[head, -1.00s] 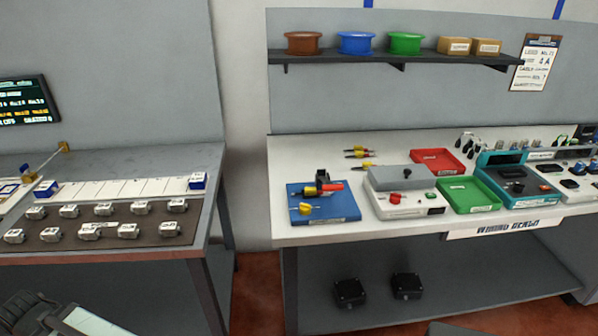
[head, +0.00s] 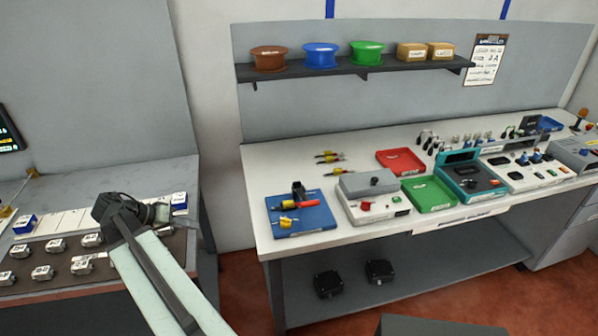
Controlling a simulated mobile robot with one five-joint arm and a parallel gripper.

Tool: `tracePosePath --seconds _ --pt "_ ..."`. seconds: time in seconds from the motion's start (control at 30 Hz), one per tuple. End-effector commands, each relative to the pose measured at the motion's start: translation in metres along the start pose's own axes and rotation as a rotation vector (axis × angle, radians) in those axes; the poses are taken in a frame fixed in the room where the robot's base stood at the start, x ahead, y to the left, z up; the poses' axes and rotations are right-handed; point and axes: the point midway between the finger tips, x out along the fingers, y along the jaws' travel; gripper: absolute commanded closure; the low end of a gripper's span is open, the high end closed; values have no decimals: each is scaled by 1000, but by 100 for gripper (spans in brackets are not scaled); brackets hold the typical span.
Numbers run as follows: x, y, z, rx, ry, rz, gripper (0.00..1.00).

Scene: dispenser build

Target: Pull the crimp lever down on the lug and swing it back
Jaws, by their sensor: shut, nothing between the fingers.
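My gripper (head: 160,212) is at the left, in front of the other table and well apart from the press. It is shut and empty; its fingertips are hard to make out.
A grey-topped box with a red knob (head: 367,204) stands right of the press, then red (head: 403,161) and green trays (head: 430,193). Yellow-handled tools (head: 329,156) lie behind. The bench's front edge faces open floor (head: 235,290). Spools line the shelf above.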

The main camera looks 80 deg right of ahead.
Motion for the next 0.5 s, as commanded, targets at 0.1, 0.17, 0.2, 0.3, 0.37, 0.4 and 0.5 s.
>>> tracePosePath --seconds 0.1,0.17,0.2,0.3,0.37,0.4,0.5 --pt "66 106 -67 385 62 295 100" --pt "85 150 -86 528 107 409 100" --pt "93 174 -94 601 135 471 100" --pt "105 213 -105 720 190 571 100" --pt "107 224 -107 753 208 599 100" --pt "108 228 -108 764 215 608 100" --pt "109 229 -108 768 217 610 100"
